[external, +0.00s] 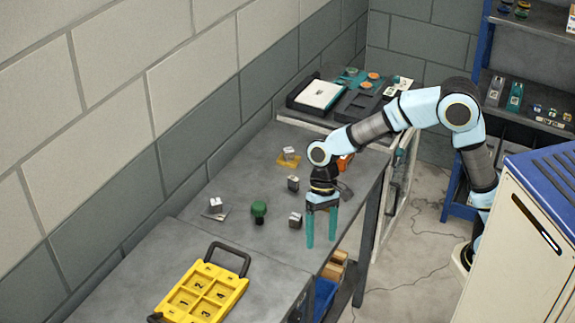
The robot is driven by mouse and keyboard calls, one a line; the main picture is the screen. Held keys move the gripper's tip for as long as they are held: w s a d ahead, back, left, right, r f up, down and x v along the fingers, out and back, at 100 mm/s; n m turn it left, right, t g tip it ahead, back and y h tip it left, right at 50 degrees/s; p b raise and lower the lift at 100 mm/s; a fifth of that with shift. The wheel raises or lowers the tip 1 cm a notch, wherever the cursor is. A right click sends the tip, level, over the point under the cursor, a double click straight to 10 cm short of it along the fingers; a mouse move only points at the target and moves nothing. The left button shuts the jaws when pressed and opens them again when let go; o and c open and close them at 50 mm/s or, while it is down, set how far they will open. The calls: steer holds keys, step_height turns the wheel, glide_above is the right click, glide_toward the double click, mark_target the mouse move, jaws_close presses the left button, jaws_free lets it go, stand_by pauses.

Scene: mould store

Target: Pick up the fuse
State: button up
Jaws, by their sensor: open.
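My gripper (321,241) points down over the right side of the grey workbench (254,180), its two teal fingers apart with nothing visible between them. I cannot tell for sure which thing is the fuse. Several small grey, pale-topped blocks are on the bench. One block (295,219) is just left of my fingers, and another dark-sided block (293,184) is farther back. A third block (215,204) is at the left on a flat grey plate. Another pale piece (289,152) is at the back on a yellow plate.
A green knob-like piece (259,208) stands mid-bench. A yellow tray (232,283) with numbered compartments and a black handle lies at the front. An orange thing (345,162) is partly hidden behind my arm. Dark trays (352,106) stand at the back. A blue-topped cabinet (520,235) is at right.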

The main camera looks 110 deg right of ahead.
steer(key=d+m+t+y, duration=0.4)
steer(key=d+m, duration=0.6)
steer(key=d, duration=1.3)
steer(key=s+d+f+m+t+b, duration=0.15)
steer(key=s+d+m+t, duration=0.55)
steer(key=d, duration=0.7)
steer(key=n+g, duration=0.1)
steer(key=n, duration=0.1)
glide_toward(291, 182)
steer(key=shift+w+a+f+h, duration=0.35)
steer(key=shift+w+a, duration=0.2)
steer(key=shift+w, duration=0.3)
steer(key=p+x, duration=0.1)
steer(key=x, duration=0.4)
steer(key=shift+w+a+f, duration=0.2)
steer(key=shift+w+a, duration=0.05)
steer(key=p+x, duration=0.1)
steer(key=x, duration=0.1)
steer(key=p+x, duration=0.1)
steer(key=x, duration=0.1)
steer(key=shift+a+r, duration=0.2)
steer(key=shift+a, duration=0.05)
steer(key=shift+w+a+f, duration=0.2)
steer(key=shift+w+f, duration=0.15)
jaws_close()
